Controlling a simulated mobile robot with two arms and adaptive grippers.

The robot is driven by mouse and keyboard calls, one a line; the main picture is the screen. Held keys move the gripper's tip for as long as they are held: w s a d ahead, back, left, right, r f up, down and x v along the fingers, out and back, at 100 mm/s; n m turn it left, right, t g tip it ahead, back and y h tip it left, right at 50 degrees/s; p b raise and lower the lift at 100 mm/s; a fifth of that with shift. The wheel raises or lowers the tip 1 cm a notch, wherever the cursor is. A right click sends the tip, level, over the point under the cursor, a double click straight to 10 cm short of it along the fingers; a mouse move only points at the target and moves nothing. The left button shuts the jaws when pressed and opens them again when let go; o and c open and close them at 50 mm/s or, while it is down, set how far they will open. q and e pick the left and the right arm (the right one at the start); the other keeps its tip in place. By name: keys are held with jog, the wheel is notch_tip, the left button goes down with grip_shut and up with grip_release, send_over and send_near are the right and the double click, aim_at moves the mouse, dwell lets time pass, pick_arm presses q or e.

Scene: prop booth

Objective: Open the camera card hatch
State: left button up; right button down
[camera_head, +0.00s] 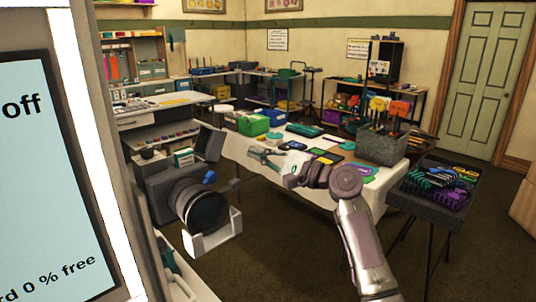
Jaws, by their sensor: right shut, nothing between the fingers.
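A large dark grey camera (171,190) stands left of centre, its round black lens (203,208) facing toward me and to the right. A grey flap-like panel (209,142) stands up at its upper right; I cannot tell whether it is the card hatch. My right gripper (259,157) is right of the camera, in front of the white-covered table, apart from the camera. Its fingers are shut and empty. My left gripper is not in view.
A large screen (45,180) fills the left edge and reads "off" and "0 % free". A white-clothed table (237,150) holds boxes and cards. A grey bin (381,149) and a dark tray (433,200) stand at right. Brown floor is clear in front.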

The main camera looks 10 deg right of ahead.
aim_at(213, 143)
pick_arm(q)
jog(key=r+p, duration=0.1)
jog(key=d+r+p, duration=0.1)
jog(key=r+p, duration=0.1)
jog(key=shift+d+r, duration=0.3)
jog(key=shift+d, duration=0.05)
pick_arm(e)
jog(key=a+r, duration=0.2)
jog(key=a, duration=0.4)
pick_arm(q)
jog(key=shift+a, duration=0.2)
pick_arm(e)
jog(key=shift+w+r, duration=0.1)
jog(key=shift+w, duration=0.05)
pick_arm(q)
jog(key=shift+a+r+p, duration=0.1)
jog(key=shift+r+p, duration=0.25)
jog(key=shift+p, duration=0.05)
pick_arm(e)
jog(key=r+n, duration=0.1)
jog(key=n, duration=0.1)
jog(key=shift+a+r+n+g, duration=0.15)
jog(key=shift+r+n+g, duration=0.25)
